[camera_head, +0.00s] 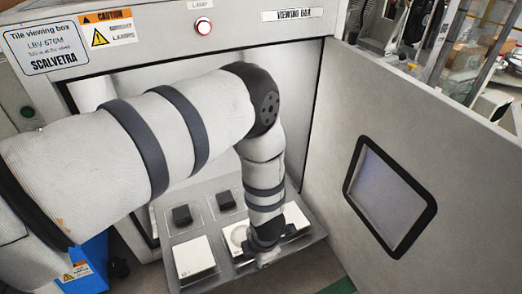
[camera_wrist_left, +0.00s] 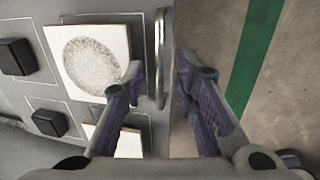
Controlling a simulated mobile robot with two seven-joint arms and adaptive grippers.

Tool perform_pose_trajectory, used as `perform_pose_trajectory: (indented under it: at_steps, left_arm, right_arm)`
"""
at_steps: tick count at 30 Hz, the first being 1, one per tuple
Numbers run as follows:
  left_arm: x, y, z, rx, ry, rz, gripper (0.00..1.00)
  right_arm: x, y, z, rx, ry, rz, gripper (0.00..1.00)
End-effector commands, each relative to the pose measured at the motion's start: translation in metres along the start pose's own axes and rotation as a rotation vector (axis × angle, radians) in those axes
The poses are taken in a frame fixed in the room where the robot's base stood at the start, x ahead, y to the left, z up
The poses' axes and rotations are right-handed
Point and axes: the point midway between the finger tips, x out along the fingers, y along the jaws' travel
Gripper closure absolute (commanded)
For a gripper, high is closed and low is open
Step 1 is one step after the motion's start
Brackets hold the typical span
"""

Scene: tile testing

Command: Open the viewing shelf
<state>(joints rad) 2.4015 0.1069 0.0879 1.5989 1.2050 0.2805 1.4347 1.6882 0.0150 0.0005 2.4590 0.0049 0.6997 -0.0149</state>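The viewing shelf (camera_head: 208,222) is a grey tray that reaches forward out of the opening of the tile viewing box (camera_head: 150,30). It carries black blocks (camera_head: 182,215) and white tiles (camera_head: 193,257). My left gripper (camera_head: 268,258) is at the shelf's front edge, pointing down. In the left wrist view the shelf's metal bar handle (camera_wrist_left: 160,50) lies between the fingers of my left gripper (camera_wrist_left: 160,68). The fingers are spread, with a gap on the right side of the handle. A tile with a round speckled patch (camera_wrist_left: 92,62) lies beside the left finger. My right gripper is not in view.
The box's door (camera_head: 335,140) stands wide open on the right, with a dark-framed window (camera_head: 390,197). A blue object (camera_head: 88,268) is at lower left. Floor with a green stripe (camera_wrist_left: 255,55) is in front of the shelf.

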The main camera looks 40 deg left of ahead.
Motion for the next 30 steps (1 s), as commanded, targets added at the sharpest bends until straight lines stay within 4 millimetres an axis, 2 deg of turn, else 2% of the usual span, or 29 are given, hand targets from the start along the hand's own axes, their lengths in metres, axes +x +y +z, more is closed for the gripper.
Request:
perform_pose_trajectory:
  at_steps: [2, 9, 11, 13, 27, 28, 30]
  left_arm:
    - [0.0055, 0.0001, 0.0002, 0.001, 0.000, 0.001, 0.73]
    - [0.0051, 0.0007, 0.0006, 0.001, -0.002, 0.001, 0.73]
    - [0.0051, 0.0006, 0.0006, 0.001, -0.002, 0.001, 0.84]
    - [0.0050, 0.0006, 0.0005, 0.001, -0.002, 0.001, 1.00]
    - [0.0055, 0.0000, 0.0002, 0.002, -0.001, 0.000, 1.00]
    - [0.0055, 0.0000, 0.0001, 0.002, -0.001, 0.000, 0.97]
    - [0.0056, -0.0001, 0.0001, 0.002, -0.001, 0.000, 0.82]
  right_arm:
    - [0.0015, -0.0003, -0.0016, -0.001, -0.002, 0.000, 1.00]
    - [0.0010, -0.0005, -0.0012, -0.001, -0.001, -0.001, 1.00]
    - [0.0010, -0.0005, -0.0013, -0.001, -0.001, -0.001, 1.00]
    - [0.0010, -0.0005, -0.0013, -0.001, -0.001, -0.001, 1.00]
    - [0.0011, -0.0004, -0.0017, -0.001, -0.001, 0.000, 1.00]
    - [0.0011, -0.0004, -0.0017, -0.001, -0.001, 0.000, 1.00]
    - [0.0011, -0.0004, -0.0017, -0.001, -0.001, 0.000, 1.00]
